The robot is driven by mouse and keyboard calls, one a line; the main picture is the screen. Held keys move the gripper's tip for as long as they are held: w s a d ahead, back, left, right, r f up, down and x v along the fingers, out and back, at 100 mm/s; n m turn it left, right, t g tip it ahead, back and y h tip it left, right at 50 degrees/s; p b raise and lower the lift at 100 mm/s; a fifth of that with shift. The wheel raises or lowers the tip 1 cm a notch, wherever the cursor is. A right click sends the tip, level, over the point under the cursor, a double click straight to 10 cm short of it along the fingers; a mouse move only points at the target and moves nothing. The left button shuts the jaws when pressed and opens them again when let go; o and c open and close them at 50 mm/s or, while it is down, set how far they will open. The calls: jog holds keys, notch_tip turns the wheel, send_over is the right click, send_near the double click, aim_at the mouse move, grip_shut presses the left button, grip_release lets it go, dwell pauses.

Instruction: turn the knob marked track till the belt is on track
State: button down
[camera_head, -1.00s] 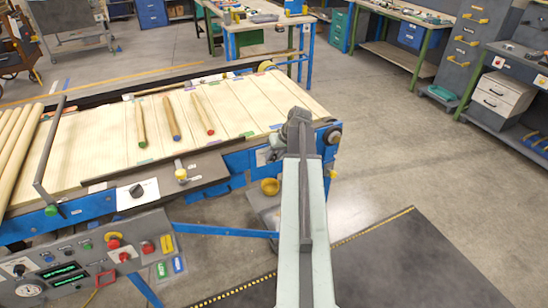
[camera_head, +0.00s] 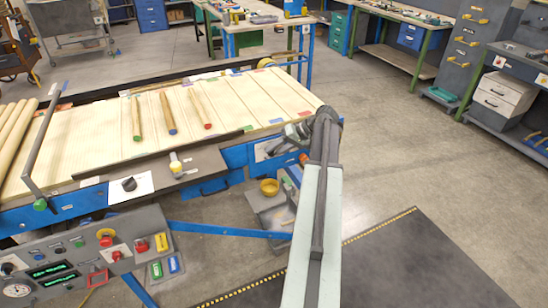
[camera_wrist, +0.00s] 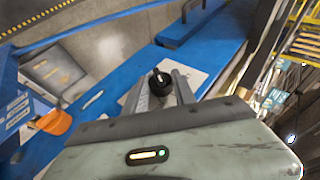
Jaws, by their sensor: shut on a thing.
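In the wrist view, a black round knob (camera_wrist: 160,84) stands on a pale plate (camera_wrist: 196,76) fixed to the blue frame. The two grey fingers of my gripper (camera_wrist: 160,79) are on either side of the knob and shut on it. Any lettering on the plate is too small to read. In the head view, my gripper (camera_head: 284,143) is at the near right corner of the conveyor, and the knob cannot be made out there. The cream belt (camera_head: 95,140) has coloured tabs along its edges. Several wooden rods (camera_head: 167,113) lie on it.
A control console (camera_head: 100,245) with coloured buttons is at the lower left. Open floor lies to the right.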

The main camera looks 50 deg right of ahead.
jog(key=t+y+b, duration=0.1)
jog(key=y+b, duration=0.1)
jog(key=b, duration=0.2)
jog(key=f+m+t+y+b, duration=0.1)
jog(key=y+b, duration=0.1)
jog(key=b, duration=0.3)
jog(key=shift+d+f+t+y, duration=0.1)
jog(key=shift+d+t+y, duration=0.1)
jog(key=shift+t+y, duration=0.2)
jog(key=shift+m+b, duration=0.3)
jog(key=shift+b, duration=0.05)
jog(key=shift+r, duration=0.2)
jog(key=c, duration=1)
grip_release()
